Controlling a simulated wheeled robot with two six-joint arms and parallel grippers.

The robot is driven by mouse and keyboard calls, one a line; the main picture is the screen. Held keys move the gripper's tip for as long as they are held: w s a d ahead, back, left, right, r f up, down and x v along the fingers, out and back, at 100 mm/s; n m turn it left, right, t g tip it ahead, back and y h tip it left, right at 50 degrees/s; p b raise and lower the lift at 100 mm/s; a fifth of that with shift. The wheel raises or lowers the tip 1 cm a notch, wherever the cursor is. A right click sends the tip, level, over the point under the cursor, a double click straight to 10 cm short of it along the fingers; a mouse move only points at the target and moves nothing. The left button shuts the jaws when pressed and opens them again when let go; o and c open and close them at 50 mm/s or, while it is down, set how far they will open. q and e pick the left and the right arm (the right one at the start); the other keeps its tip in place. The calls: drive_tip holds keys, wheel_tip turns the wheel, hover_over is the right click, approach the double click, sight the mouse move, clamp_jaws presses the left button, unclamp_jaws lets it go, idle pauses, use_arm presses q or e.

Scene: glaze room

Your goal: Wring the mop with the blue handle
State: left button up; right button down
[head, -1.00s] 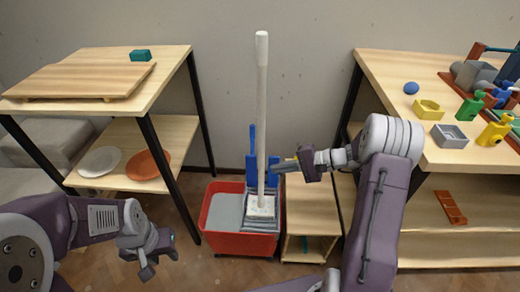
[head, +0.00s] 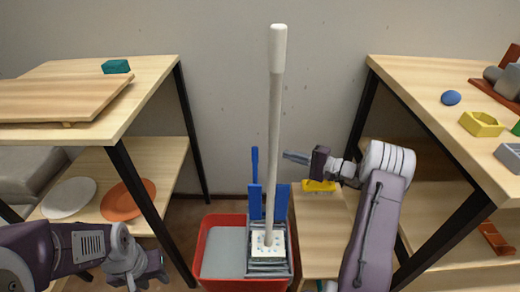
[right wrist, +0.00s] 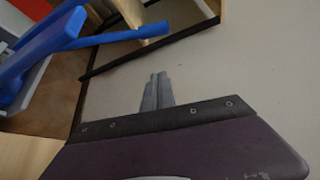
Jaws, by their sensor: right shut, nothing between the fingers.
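The mop stands upright with a pale grey-white pole (head: 274,130) rather than a blue one. Its white head (head: 268,243) sits in the grey wringer (head: 267,268) at the right side of the red bucket (head: 208,240). A blue lever (head: 255,185) rises behind the pole; blue wringer parts also show at the upper left of the right wrist view (right wrist: 100,42). My right gripper (head: 290,157) is shut and empty, just right of the pole and above the blue parts; its closed fingers show in the right wrist view (right wrist: 160,77). My left gripper (head: 150,275) is low at left, jaws unclear.
A left shelf unit holds a wooden board (head: 60,98), a teal block (head: 116,66), a white plate (head: 68,197) and an orange plate (head: 127,200). A low wooden stand (head: 320,230) with a yellow item (head: 318,186) is right of the bucket. A cluttered table (head: 430,90) stands at right.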

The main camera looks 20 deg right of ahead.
drive_tip(key=w+a+b, duration=0.3)
drive_tip(key=a+b, duration=0.2)
drive_tip(key=a, duration=0.3)
drive_tip(key=shift+w+a, duration=0.25)
drive_tip(key=shift+a, duration=0.1)
